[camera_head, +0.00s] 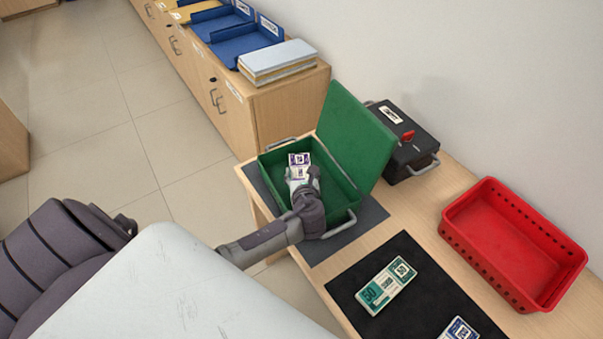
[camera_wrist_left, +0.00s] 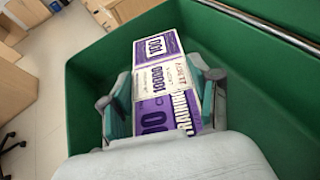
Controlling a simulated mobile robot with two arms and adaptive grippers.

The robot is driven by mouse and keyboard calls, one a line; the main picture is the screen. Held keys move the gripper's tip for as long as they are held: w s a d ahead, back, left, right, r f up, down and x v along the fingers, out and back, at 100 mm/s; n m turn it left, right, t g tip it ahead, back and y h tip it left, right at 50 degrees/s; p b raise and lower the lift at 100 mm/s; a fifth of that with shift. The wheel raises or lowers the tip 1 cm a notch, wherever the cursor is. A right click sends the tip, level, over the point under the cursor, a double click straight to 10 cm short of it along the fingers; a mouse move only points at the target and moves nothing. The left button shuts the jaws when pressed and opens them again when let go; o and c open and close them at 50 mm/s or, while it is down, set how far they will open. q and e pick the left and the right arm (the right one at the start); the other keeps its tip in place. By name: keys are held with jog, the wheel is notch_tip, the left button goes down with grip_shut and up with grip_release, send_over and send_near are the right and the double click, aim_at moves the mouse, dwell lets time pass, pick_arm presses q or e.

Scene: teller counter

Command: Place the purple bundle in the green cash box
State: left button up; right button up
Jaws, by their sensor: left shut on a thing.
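The green cash box (camera_head: 345,205) stands on the counter with its lid (camera_head: 355,135) open. My left gripper (camera_head: 301,178) reaches into the box from the front. It is shut on the purple bundle (camera_head: 298,159), which has a white band around its middle. In the left wrist view the bundle (camera_wrist_left: 160,75) lies between the two fingers of my left gripper (camera_wrist_left: 165,93), with the green box walls (camera_wrist_left: 85,95) around it. Whether the bundle touches the box floor I cannot tell. My right gripper is not in view.
A black closed box (camera_head: 405,155) stands behind the lid. A red basket (camera_head: 480,245) is at the right. A green bundle (camera_head: 387,284) and a blue bundle (camera_head: 460,329) lie on a black mat (camera_head: 425,300). Blue trays (camera_head: 240,40) are on the back cabinet.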

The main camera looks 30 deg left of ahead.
pick_arm(q)
jog(key=shift+f, duration=0.45)
jog(key=o, duration=1.2)
jog(key=shift+r, duration=0.75)
jog(key=v, duration=1.2)
jog(key=shift+f, duration=0.15)
jog(key=shift+d, duration=0.1)
